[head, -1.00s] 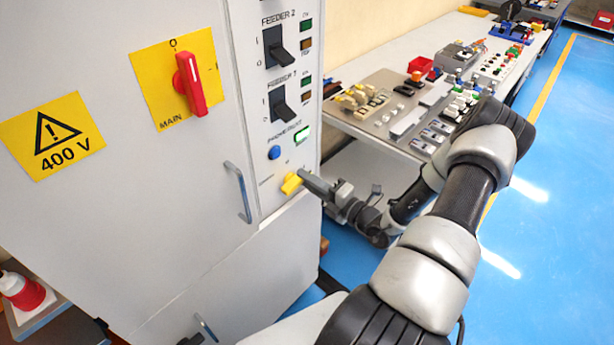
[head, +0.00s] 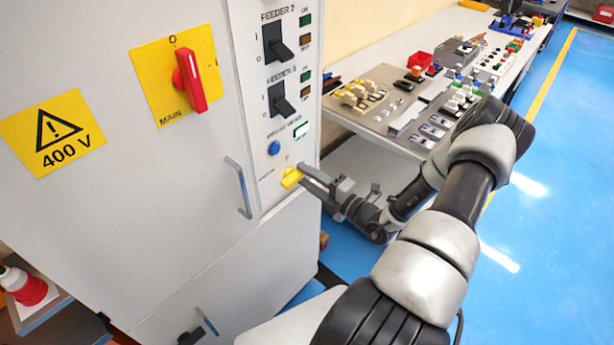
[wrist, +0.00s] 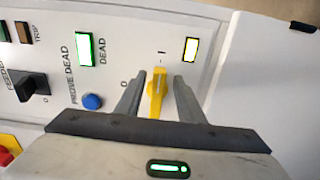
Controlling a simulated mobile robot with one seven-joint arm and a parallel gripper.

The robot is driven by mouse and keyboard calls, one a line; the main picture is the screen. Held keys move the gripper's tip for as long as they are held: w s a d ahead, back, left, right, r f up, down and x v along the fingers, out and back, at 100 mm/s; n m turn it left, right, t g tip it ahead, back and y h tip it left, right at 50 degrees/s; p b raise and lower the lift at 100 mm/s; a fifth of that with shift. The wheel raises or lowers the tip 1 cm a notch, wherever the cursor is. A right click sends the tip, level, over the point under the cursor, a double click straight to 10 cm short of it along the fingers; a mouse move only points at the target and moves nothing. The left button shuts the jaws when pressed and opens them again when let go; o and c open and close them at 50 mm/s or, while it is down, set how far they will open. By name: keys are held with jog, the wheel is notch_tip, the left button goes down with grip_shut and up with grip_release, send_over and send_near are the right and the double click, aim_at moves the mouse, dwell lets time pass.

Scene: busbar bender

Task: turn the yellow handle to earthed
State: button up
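The yellow handle (head: 291,178) is low on the cabinet's control strip. In the wrist view the yellow handle (wrist: 157,95) stands between my two fingers, its long side lying along them, with a mark just beyond its far end. My gripper (head: 302,173) is at the handle, reaching in from the right. The wrist view shows my gripper (wrist: 158,78) open, with a visible gap on each side of the handle. The small lettering around the handle is too blurred to read fully.
A blue button (wrist: 92,102) and a lit green lamp (wrist: 85,49) are beside the handle, and a lit pale yellow lamp (wrist: 190,50) is on its other side. Black feeder switches (head: 283,107), a red main switch (head: 190,80) and a metal door handle (head: 239,188) are nearby.

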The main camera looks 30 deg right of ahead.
jog(key=v, duration=1.7)
jog(key=shift+s+b, duration=0.15)
jog(key=shift+b, duration=0.3)
jog(key=shift+d+r, duration=0.1)
